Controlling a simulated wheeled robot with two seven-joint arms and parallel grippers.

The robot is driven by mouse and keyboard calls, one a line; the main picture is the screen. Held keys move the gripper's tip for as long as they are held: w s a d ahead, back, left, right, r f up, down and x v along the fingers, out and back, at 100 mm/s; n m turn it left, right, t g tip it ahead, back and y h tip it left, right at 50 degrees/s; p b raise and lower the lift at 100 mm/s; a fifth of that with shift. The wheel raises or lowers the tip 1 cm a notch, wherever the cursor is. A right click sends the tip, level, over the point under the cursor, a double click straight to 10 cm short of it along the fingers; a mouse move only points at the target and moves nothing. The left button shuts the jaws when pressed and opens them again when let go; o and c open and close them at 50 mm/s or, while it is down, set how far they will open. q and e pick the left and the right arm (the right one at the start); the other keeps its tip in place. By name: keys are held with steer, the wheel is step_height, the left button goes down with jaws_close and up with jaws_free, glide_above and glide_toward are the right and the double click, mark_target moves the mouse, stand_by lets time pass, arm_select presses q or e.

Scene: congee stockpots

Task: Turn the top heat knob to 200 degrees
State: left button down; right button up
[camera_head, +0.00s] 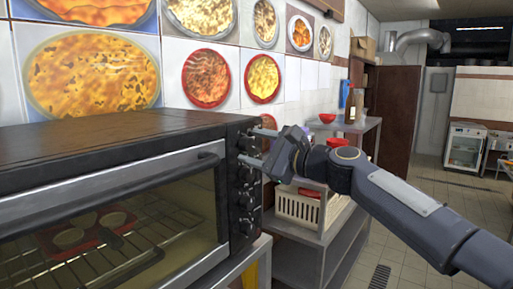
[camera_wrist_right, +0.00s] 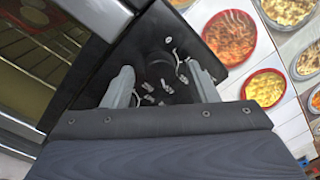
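The black toaster oven (camera_head: 110,135) stands at the left in the head view, with a column of dark knobs on its front panel (camera_head: 240,215). My right gripper (camera_head: 257,147) is at the upper part of this panel, its two grey fingers apart and pointing at it. In the right wrist view a dark round knob (camera_wrist_right: 155,66) lies between and just beyond the open fingertips (camera_wrist_right: 162,78); it appears to be the top knob. Whether the fingers touch it, I cannot tell. White markings show around it, but the setting is not readable. Lower knobs (camera_head: 246,199) show below the gripper. My left gripper is out of view.
The oven door's handle (camera_head: 120,180) juts out left of the panel. Behind the glass, a tray with round items (camera_head: 85,235) sits on a rack. A metal shelf (camera_head: 310,250) with a white basket (camera_head: 297,207) stands to the right. The tiled floor (camera_head: 410,225) is open further right.

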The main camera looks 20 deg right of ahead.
steer(key=shift+s+d+f, duration=0.1)
steer(key=shift+s+d, duration=0.1)
steer(key=b+v, duration=0.3)
steer(key=v, duration=0.4)
steer(key=shift+b, duration=0.3)
steer(key=shift+s, duration=0.15)
